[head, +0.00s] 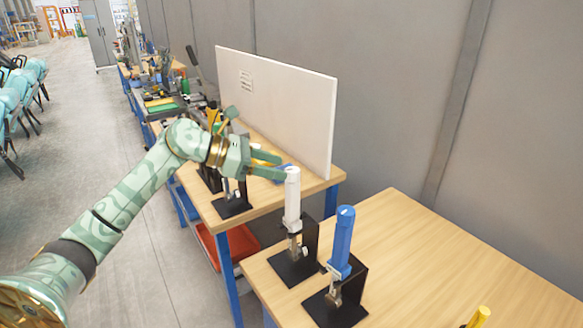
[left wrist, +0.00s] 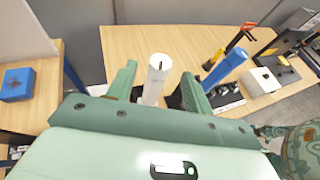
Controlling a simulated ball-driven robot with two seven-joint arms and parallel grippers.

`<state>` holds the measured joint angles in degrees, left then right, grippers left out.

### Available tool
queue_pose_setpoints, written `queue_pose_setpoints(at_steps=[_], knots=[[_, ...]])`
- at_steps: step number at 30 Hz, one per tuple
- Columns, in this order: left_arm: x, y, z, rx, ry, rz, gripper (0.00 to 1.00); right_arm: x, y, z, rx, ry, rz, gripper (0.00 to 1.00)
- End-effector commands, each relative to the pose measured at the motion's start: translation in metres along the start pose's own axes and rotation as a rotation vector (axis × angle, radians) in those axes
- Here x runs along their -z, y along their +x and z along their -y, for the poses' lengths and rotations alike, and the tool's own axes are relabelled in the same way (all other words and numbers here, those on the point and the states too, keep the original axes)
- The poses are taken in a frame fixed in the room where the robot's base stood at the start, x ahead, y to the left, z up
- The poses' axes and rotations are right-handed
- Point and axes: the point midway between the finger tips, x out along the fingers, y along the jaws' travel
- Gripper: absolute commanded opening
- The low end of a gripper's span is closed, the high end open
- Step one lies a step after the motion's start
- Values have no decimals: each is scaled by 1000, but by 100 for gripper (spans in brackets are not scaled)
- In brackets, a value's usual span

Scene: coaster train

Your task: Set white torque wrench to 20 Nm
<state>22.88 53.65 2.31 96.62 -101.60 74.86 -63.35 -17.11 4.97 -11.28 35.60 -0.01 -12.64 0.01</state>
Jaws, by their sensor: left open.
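The white torque wrench (head: 292,201) stands upright in a black stand (head: 294,268) near the left edge of the front wooden table. My left gripper (head: 281,168) is open beside the wrench's top end, its fingers pointing toward it. In the left wrist view the white wrench (left wrist: 157,78) appears between the two spread fingers of my left gripper (left wrist: 158,82), with gaps visible on both sides. I cannot tell whether a finger touches it. The scale on the wrench is too small to read. My right gripper is not in view.
A blue wrench (head: 342,238) stands in its own black stand just right of the white one. A yellow-handled tool (head: 479,317) shows at the bottom edge. A white panel (head: 280,100) stands on the table behind. The front table's right part is bare.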

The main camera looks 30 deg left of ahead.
Motion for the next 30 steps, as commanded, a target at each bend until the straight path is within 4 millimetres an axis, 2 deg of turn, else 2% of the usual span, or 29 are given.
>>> queue_pose_setpoints(at_steps=[3,9,19,20,24,30], knots=[[-2,23,0,1,-1,5,51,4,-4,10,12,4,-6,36],[0,46,0,0,-2,2,51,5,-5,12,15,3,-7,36],[1,50,-1,-1,-1,0,51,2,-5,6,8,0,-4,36],[1,50,-1,-1,-1,0,46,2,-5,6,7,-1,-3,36],[1,50,-1,-1,-2,1,7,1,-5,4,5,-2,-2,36],[0,49,0,-19,-8,-2,6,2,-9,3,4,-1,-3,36]])
